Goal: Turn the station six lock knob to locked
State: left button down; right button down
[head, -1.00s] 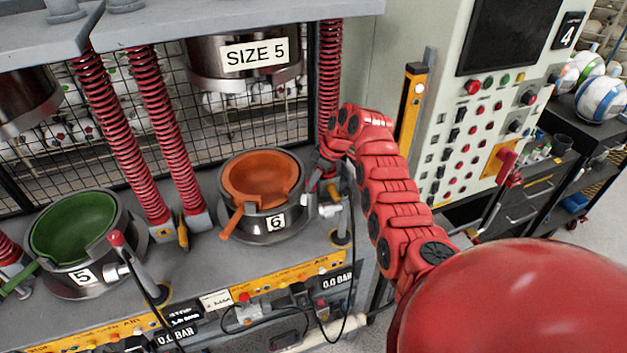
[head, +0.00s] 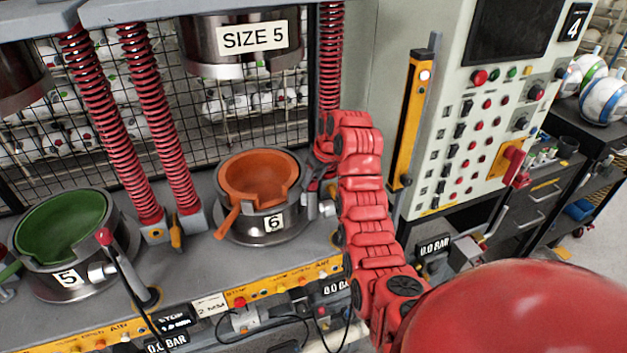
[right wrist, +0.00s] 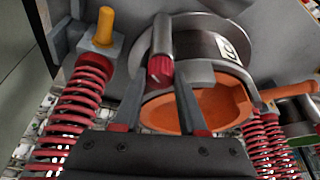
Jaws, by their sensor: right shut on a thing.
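Station six is the metal pot with an orange cup (head: 258,180) and a "6" label, at the middle of the head view. The same orange cup (right wrist: 205,108) shows in the right wrist view. My right gripper (right wrist: 160,80) has its two dark fingers on either side of a red ribbed knob (right wrist: 160,70) and is shut on it. This knob sits at the end of a metal cylinder beside the pot. In the head view my right gripper (head: 317,190) is at the right side of station six, and the knob is hidden there. My left gripper is not in view.
Station five's green cup (head: 62,226) and its red-tipped lever (head: 104,237) are to the left. A red spring (right wrist: 80,105) and an orange peg (right wrist: 104,26) stand close to my right gripper. A control panel (head: 490,110) stands at the right.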

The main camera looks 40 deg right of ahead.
jog(key=shift+m, duration=0.6)
jog(key=shift+c, duration=2.2)
grip_release()
